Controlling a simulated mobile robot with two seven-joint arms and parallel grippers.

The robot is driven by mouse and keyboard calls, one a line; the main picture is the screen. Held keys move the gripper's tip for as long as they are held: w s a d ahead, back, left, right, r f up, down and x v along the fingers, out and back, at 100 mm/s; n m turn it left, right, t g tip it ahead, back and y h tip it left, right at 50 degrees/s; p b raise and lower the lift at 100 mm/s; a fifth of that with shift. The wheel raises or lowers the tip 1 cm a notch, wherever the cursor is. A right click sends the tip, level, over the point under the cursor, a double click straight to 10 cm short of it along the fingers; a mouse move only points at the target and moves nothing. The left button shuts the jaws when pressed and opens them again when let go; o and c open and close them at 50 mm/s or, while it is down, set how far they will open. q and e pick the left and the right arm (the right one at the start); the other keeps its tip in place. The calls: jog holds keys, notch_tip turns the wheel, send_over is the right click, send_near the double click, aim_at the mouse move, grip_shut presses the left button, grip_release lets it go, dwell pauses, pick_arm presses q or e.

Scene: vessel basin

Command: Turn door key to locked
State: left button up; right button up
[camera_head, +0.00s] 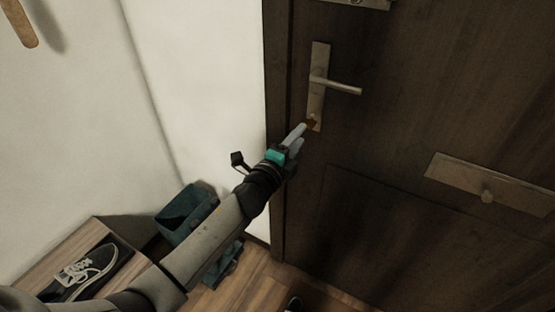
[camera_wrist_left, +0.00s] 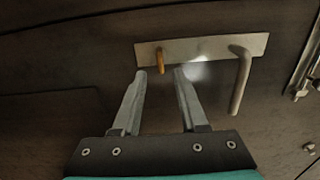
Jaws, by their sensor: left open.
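The brass-coloured door key (camera_head: 312,122) sits in the lower end of the door's metal lock plate (camera_head: 318,88), below the lever handle (camera_head: 338,86). In the left wrist view the key (camera_wrist_left: 161,61) stands out from one end of the plate (camera_wrist_left: 205,46), and the handle (camera_wrist_left: 240,80) is at the other end. My left gripper (camera_head: 303,130) is close to the key. In the left wrist view its two fingers (camera_wrist_left: 160,74) are apart with nothing gripped between them. The key appears just beyond the fingertips, nearer the left finger. My right gripper is in neither view.
The dark wooden door (camera_head: 420,130) fills the right side. A metal mail-slot plate (camera_head: 488,185) is lower on it. A bench (camera_head: 40,255) with a black shoe (camera_head: 92,268) and a blue-green bin (camera_head: 185,212) stand at lower left by the pale wall.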

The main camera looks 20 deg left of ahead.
pick_arm(q)
jog(key=s+a, duration=0.2)
jog(key=s, duration=0.8)
jog(key=shift+s+p, duration=0.35)
jog(key=s+a+f+n+g+y, duration=0.1)
jog(key=s+f+n+g, duration=0.3)
jog(key=f, duration=0.7)
jog(key=s+a+f+n+g+y, duration=0.1)
jog(key=s+a+f+n+g, duration=0.3)
jog(key=f, duration=0.6)
jog(key=s+d+f+n+g+y, duration=0.1)
jog(key=s+f+n, duration=0.1)
jog(key=s+f, duration=0.65)
jog(key=s+f+n+g, duration=0.3)
jog(key=s+f, duration=0.5)
jog(key=s, duration=0.5)
jog(key=s+f+n+g, duration=0.4)
jog(key=s+f, duration=0.5)
jog(key=s, duration=0.3)
jog(key=shift+s+d+n+g, duration=0.3)
jog(key=shift+s+d+n, duration=0.1)
jog(key=shift+n, duration=0.1)
jog(key=shift+c, duration=0.4)
